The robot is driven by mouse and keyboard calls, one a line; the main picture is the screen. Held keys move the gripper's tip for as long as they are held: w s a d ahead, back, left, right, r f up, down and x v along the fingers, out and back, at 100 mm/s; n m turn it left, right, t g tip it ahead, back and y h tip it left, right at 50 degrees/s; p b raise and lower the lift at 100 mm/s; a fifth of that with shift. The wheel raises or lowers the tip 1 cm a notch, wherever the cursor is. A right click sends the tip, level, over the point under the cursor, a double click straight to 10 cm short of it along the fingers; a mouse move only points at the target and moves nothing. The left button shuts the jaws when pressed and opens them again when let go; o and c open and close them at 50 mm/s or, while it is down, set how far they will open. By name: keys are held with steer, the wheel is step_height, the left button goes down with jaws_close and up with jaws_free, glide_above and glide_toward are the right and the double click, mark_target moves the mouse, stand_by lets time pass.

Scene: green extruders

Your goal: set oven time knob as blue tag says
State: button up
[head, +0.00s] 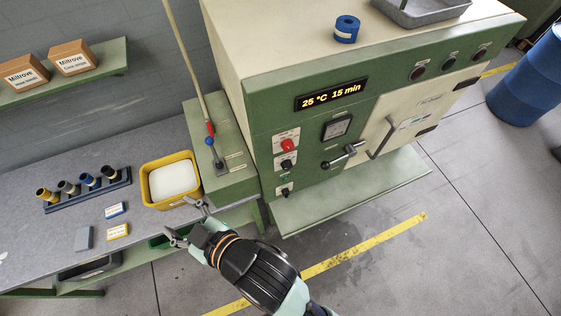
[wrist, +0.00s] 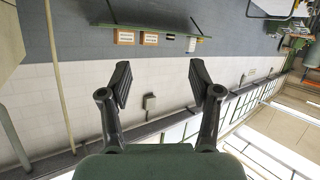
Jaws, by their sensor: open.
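The oven (head: 262,110) is a green and cream cabinet; its display (head: 332,94) reads "25 °C 15 min". Below it are a red knob (head: 288,145), a black knob (head: 287,163) and a lower black knob (head: 285,191). Their labels are too small to read, so I cannot tell which sets time. The blue tag (head: 115,210) lies on the grey bench; its writing is not legible. My gripper (head: 184,219) is open and empty, in front of the yellow bin, left of and apart from the knobs. In the wrist view my gripper (wrist: 162,85) faces a wall.
A yellow bin (head: 153,197) with white contents, a yellow tag (head: 118,231) and a rack (head: 92,192) of several rolls are on the bench (head: 30,235). A lever handle (head: 343,156) sticks out beside the knobs. The floor before the oven is clear.

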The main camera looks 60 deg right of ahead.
steer(key=s+d+f+h+b, duration=0.2)
steer(key=d+f+h+b, duration=0.15)
steer(key=d+f, duration=0.7)
steer(key=m+g+h+b, duration=0.1)
steer(key=m+h+b, duration=0.3)
steer(key=h+b, duration=0.35)
glide_toward(288, 168)
steer(key=x, duration=0.2)
steer(key=p+x, duration=0.1)
steer(key=x, duration=0.6)
steer(key=shift+w+r+p, duration=0.1)
steer(key=shift+p, duration=0.3)
steer(key=c, duration=1.1)
steer(key=shift+c, duration=0.2)
